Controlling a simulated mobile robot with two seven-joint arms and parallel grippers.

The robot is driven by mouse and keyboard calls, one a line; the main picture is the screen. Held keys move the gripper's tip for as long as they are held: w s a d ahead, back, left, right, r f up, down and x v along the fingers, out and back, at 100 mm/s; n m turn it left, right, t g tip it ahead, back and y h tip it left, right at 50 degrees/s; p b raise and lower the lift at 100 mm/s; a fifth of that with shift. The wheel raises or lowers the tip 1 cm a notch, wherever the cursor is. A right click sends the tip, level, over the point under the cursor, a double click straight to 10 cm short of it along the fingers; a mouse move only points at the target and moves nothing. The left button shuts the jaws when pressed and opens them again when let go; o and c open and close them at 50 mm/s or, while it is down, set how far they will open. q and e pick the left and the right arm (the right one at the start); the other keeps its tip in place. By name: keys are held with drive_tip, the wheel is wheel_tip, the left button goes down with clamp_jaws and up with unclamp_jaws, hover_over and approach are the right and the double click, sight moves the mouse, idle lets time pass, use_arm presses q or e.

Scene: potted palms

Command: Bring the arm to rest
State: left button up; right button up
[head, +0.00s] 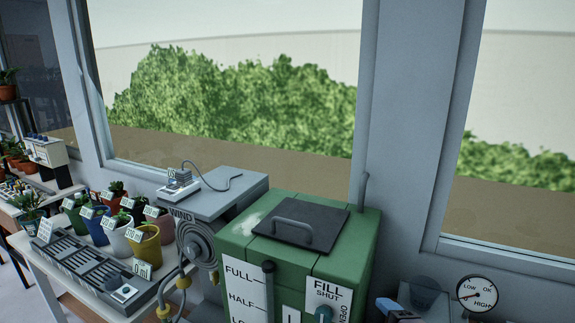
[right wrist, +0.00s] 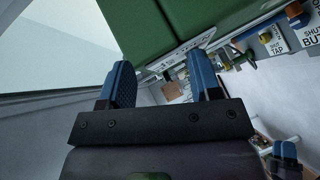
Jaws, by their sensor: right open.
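My right gripper (right wrist: 160,70) shows in the right wrist view with its two blue fingers apart and nothing between them. The green tank (right wrist: 180,25) fills the upper part of that view, beyond the fingertips. I cannot tell the exact gap between fingers and tank. In the head view the green tank (head: 235,238) stands at the centre with a dark handled lid on top.
Left of the tank are a grey stand (head: 225,190) with a coiled hose and a table of potted plants (head: 145,245). A dial gauge (head: 477,293) is at lower right. Windows line the wall behind. In the right wrist view, TAP labels (right wrist: 275,42) and a small unclear blue-dark shape (right wrist: 285,152) show at right.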

drive_tip(key=s+d+f+m+g+h, duration=0.1)
drive_tip(key=s+d+f+m, duration=0.3)
drive_tip(key=s+f+m, duration=0.4)
drive_tip(key=s+d+f+m+g+h, duration=0.2)
drive_tip(key=s+d+f+m, duration=0.3)
drive_tip(key=s+f+m, duration=0.4)
wheel_tip(320, 180, down, 4)
drive_tip(key=shift+s+f+h, duration=0.1)
drive_tip(key=shift+s+h, duration=0.6)
drive_tip(key=shift+s, duration=0.1)
drive_tip(key=shift+d, duration=0.1)
